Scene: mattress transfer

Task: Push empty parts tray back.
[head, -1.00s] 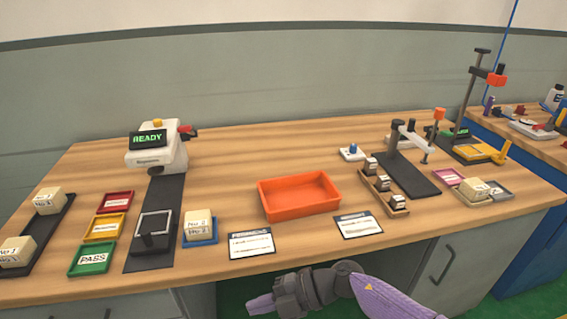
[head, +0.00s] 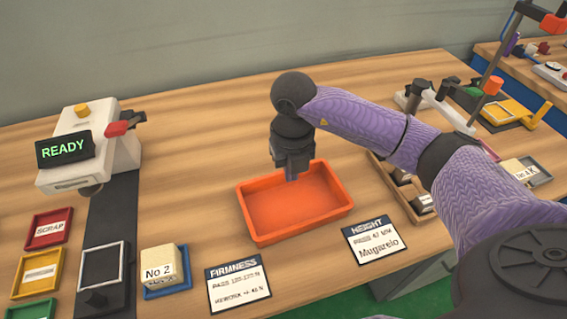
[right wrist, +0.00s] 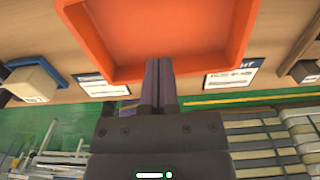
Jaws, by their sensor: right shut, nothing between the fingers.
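The empty orange parts tray (head: 262,234) sits on the wooden table between the firmness and height cards. It also fills the top of the right wrist view (right wrist: 205,65). My right gripper (head: 291,177) points down and overlaps the tray's back part in the head view. In the right wrist view the shut fingers (right wrist: 161,64) overlap the tray's near wall. I cannot tell whether they touch the tray. Nothing is between the fingers. My left gripper is not in view.
The firmness card (head: 238,286) and height card (head: 375,242) lie in front of the tray. A block marked No 2 (head: 160,262) sits at left, near the READY tester (head: 90,150). A wooden rack (head: 400,195) stands at right, partly behind my arm. The table behind the tray is clear.

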